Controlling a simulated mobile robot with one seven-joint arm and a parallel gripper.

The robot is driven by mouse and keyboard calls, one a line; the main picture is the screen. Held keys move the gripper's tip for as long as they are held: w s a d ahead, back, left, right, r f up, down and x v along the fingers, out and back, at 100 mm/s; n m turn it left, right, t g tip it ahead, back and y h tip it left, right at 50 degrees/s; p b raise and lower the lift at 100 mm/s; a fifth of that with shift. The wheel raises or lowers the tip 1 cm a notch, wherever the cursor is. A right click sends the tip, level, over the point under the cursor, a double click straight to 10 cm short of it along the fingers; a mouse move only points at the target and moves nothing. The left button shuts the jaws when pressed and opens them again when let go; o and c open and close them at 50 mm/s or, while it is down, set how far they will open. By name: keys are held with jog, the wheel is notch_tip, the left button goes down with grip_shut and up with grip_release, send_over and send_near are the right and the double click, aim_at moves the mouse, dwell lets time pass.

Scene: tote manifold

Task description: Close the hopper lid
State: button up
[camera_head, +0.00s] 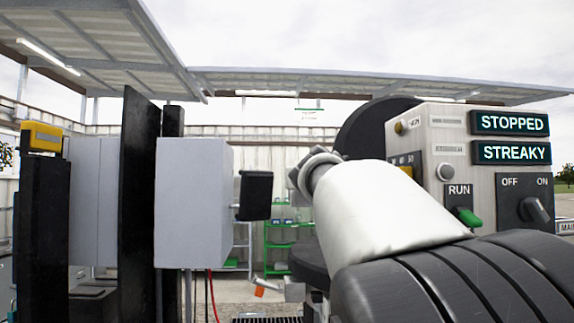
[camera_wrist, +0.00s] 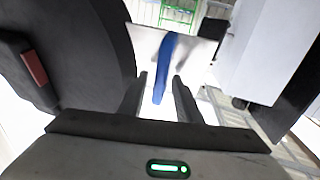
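My gripper (camera_wrist: 162,98) shows in the wrist view with its two dark fingers apart. A blue strip, like a handle (camera_wrist: 165,68), lies in front of a pale panel (camera_wrist: 143,43) and reaches down between the fingertips in the picture. The fingers do not visibly clamp it, and I cannot tell how far beyond them it is. I cannot tell for certain which part is the hopper lid; the pale panel with the blue strip may belong to it. I cannot make out the gripper or the blue strip in the head view.
A control panel (camera_head: 436,128) at the right reads STOPPED and STREAKY, with a green RUN lever (camera_head: 468,217) and an OFF/ON knob (camera_head: 536,210). A black disc (camera_head: 362,125) stands behind it. A grey box (camera_head: 190,205) and black upright plates (camera_head: 135,190) stand at left.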

jog(key=shift+w+d, duration=0.1)
jog(key=shift+w, duration=0.25)
jog(key=shift+c, duration=0.4)
grip_shut()
jog(key=shift+p, duration=0.35)
